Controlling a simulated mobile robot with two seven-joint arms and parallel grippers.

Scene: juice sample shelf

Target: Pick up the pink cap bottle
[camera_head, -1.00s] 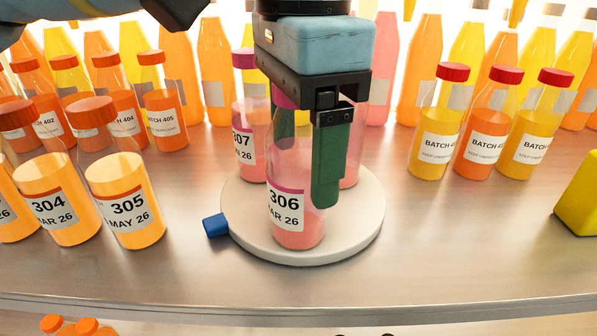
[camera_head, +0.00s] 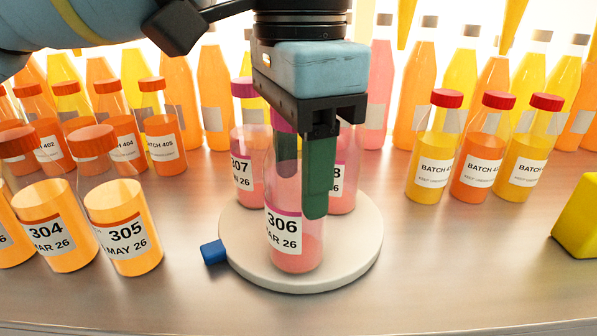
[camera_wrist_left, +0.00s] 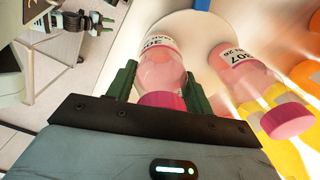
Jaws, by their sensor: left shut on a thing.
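The bottle labelled 306 (camera_head: 295,250), with pale pink juice, stands upright at the front of a round cream disc (camera_head: 345,268). Its pink cap shows in the left wrist view (camera_wrist_left: 162,99). My left gripper (camera_head: 302,185) points down over it and is shut on it, with green fingers at its sides; they also show in the left wrist view (camera_wrist_left: 158,88). I see no clear gap under the bottle. Two more pink bottles, 307 (camera_head: 246,175) and one partly hidden (camera_head: 344,185), stand behind it on the disc.
Orange bottles 304 (camera_head: 46,228) and 305 (camera_head: 124,240) stand at left, with others behind. Three red-capped bottles (camera_head: 478,165) stand at right. A blue tab (camera_head: 213,252) and yellow block (camera_head: 580,218) flank the disc. A small dark part in the left wrist view (camera_wrist_left: 97,20) may be my right gripper.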

